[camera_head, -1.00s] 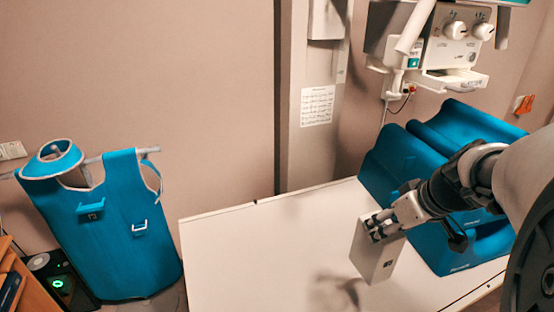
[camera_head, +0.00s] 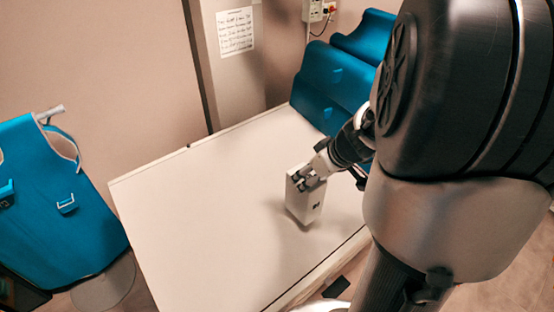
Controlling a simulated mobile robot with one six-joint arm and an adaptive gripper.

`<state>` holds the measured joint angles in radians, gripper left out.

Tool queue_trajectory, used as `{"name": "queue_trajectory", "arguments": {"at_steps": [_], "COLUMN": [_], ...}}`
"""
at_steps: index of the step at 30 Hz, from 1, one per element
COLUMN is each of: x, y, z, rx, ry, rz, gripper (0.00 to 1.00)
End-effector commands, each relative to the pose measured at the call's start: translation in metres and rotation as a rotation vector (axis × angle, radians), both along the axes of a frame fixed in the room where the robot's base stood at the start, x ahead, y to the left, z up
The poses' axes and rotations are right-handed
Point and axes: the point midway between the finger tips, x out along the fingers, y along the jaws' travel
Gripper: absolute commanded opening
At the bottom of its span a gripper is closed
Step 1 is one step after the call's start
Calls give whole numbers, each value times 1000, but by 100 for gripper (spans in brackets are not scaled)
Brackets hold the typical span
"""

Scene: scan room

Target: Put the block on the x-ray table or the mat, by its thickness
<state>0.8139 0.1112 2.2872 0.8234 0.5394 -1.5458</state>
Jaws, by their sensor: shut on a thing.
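My gripper (camera_head: 308,181) is shut on a white block (camera_head: 305,205) with a small dark mark on its side. The block is held upright over the white x-ray table (camera_head: 200,220), toward its right side. A shadow lies close to the block's lower end; I cannot tell whether it touches the tabletop. The gripper grips the block at its upper part and hides some of it. No mat can be made out for sure.
Blue cushions (camera_head: 330,95) stand at the table's far right end, behind my gripper. A blue apron (camera_head: 50,200) hangs at the left. A grey column (camera_head: 232,70) with a paper notice stands behind the table. The left and middle of the tabletop are clear.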

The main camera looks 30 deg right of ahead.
Motion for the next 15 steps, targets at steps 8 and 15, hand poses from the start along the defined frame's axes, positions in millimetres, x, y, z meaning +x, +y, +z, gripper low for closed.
{"name": "queue_trajectory", "arguments": {"at_steps": [8, 15], "x": [1, 1], "y": [-1, -1], "z": [-24, -50], "rx": [-1, -2], "ry": [-2, -3], "rz": [-2, -1], "gripper": [0, 0]}}
